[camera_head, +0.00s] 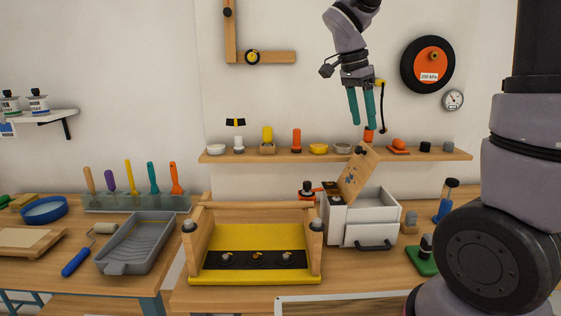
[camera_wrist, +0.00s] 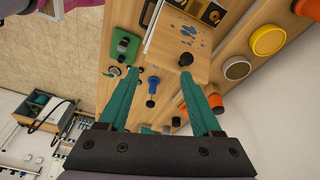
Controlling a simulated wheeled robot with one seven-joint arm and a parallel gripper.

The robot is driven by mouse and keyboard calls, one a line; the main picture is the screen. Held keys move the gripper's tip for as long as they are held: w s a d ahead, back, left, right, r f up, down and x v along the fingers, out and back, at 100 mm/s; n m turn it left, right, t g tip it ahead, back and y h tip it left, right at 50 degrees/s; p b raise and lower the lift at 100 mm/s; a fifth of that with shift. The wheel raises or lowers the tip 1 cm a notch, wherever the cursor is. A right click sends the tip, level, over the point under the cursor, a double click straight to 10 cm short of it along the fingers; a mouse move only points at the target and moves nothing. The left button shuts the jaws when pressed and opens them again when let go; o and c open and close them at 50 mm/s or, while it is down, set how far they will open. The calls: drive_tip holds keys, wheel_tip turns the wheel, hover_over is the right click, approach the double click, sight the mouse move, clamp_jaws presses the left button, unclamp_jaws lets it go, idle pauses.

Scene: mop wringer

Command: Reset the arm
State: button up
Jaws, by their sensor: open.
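My gripper (camera_head: 361,106) has two teal fingers and hangs pointing down in front of the back wall, above the wall shelf. It is open and nothing shows between its fingers. In the wrist view my gripper (camera_wrist: 160,98) also has its fingers spread apart and empty. Below it in the head view is a white box (camera_head: 370,215) with a drawer and a raised wooden lid (camera_head: 357,174). The lid (camera_wrist: 180,45) also shows in the wrist view, with blue-grey marks and a dark knob. The gripper appears apart from the lid and the shelf items.
The wall shelf (camera_head: 220,157) carries several small coloured items. A yellow-based wooden frame (camera_head: 255,275) stands at the bench's front, beside a grey paint tray (camera_head: 139,243). A green block (camera_head: 421,262) with a dark knob sits right of the white box.

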drive_tip(key=s+d+r+n+t+y, duration=0.1)
drive_tip(key=s+r+n+t+y, duration=0.1)
drive_tip(key=s+n, duration=0.3)
drive_tip(key=s+d+r+n+t+y, duration=0.1)
drive_tip(key=s+r+n+t+y, duration=0.2)
drive_tip(key=s, duration=0.6)
drive_tip(key=shift+s+r+n+t, duration=0.2)
drive_tip(key=shift+r+n+t, duration=0.2)
drive_tip(key=shift+n+t, duration=0.55)
drive_tip(key=shift+d, duration=0.1)
